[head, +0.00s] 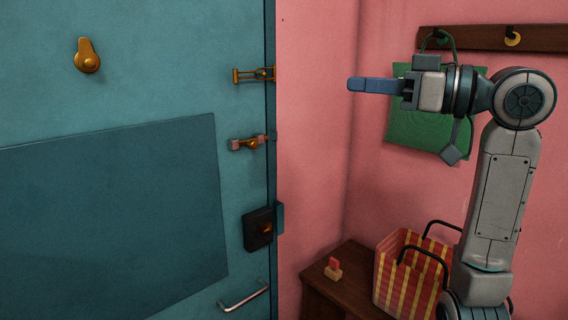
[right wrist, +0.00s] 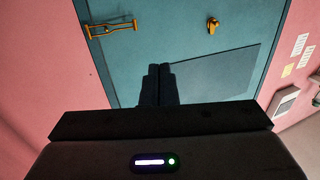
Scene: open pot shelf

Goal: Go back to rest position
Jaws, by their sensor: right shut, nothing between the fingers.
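My right gripper (head: 352,85) is raised at the right of the head view, with its blue fingers pointing left. It is shut and empty, in front of the pink wall and apart from the teal door (head: 160,110). In the right wrist view the dark fingers of the right gripper (right wrist: 159,70) lie together, with the door behind them. My left gripper is in neither view.
The door bears a brass bolt (head: 254,75), a second latch (head: 248,143), a dark lock box (head: 258,229) and a handle (head: 243,297). A striped bag (head: 392,275) stands on a wooden bench (head: 345,259). A green bag (head: 420,128) hangs behind my right arm.

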